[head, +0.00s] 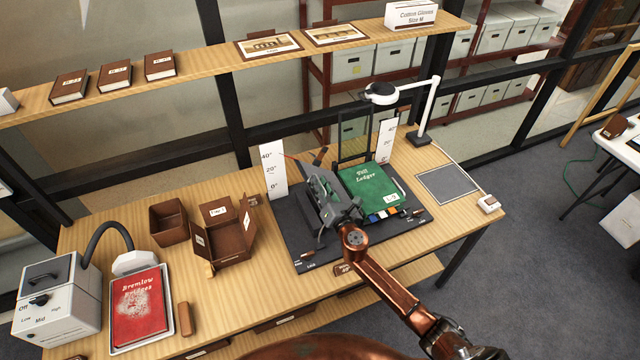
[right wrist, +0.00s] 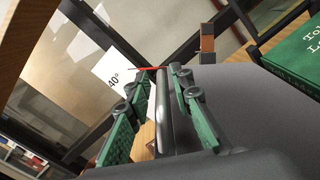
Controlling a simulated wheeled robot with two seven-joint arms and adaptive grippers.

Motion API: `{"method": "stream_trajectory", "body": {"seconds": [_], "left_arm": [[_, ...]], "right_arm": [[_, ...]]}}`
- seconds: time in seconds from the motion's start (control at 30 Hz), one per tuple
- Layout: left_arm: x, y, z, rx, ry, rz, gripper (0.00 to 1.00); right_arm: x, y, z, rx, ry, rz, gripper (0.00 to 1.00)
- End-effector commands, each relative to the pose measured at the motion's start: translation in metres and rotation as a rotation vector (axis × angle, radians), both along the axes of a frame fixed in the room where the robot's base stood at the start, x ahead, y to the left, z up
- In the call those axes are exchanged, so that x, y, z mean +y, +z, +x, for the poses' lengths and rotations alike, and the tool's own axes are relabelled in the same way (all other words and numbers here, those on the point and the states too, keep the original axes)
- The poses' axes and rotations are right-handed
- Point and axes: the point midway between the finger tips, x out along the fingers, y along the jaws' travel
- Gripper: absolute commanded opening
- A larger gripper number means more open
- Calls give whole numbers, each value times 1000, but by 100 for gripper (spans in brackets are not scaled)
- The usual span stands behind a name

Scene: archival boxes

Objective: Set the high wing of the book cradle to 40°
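The book cradle (head: 290,232) is a dark unit on the table, with the green Toll Ledger (head: 372,185) lying on its right side. Its left wing is raised beside a white angle card (head: 273,170) marked 0°, 20° and 40°. A thin red pointer (right wrist: 148,67) reaches toward the card's 40° mark (right wrist: 113,80). My right gripper (head: 322,185) is at the raised wing. In the right wrist view its green fingers (right wrist: 160,73) straddle a narrow grey wing edge (right wrist: 163,110), with small gaps visible. My left gripper is out of view.
A second angle card (head: 387,140) and a lamp (head: 425,110) stand behind the ledger. Brown boxes (head: 225,232), a red book (head: 139,305) on a tray and a grey control unit (head: 58,295) occupy the left. A dark mat (head: 447,184) lies at right.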

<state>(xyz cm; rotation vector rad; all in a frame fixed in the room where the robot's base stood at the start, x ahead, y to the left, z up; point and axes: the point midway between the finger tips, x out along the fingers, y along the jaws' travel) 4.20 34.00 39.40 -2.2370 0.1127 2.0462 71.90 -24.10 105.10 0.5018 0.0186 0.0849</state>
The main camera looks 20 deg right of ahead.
Motion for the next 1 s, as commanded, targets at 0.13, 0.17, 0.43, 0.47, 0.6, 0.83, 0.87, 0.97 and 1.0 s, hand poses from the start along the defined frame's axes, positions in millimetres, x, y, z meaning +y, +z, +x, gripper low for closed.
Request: {"method": "stream_trajectory", "body": {"seconds": [0.13, 0.17, 0.43, 0.47, 0.6, 0.83, 0.87, 0.97, 1.0], "left_arm": [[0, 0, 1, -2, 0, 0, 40], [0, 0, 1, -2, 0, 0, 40], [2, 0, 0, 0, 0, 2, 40], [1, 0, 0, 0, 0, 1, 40], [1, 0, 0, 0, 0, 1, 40], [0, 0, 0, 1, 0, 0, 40], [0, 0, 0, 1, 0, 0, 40], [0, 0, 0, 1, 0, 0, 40], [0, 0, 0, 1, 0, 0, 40]], "right_arm": [[0, -1, 0, 1, 0, 0, 24], [0, -1, 0, 1, 0, 0, 24], [-1, -2, -13, 3, 1, -1, 24], [-2, -2, -17, 2, 1, -1, 24], [-4, -2, -45, 3, 1, -1, 24], [-8, -2, -92, 3, 1, 0, 24], [-8, -2, -96, 3, 1, 0, 24], [-9, -2, -109, 2, 0, 0, 24], [-10, -1, -112, 2, 1, 0, 24]]}}
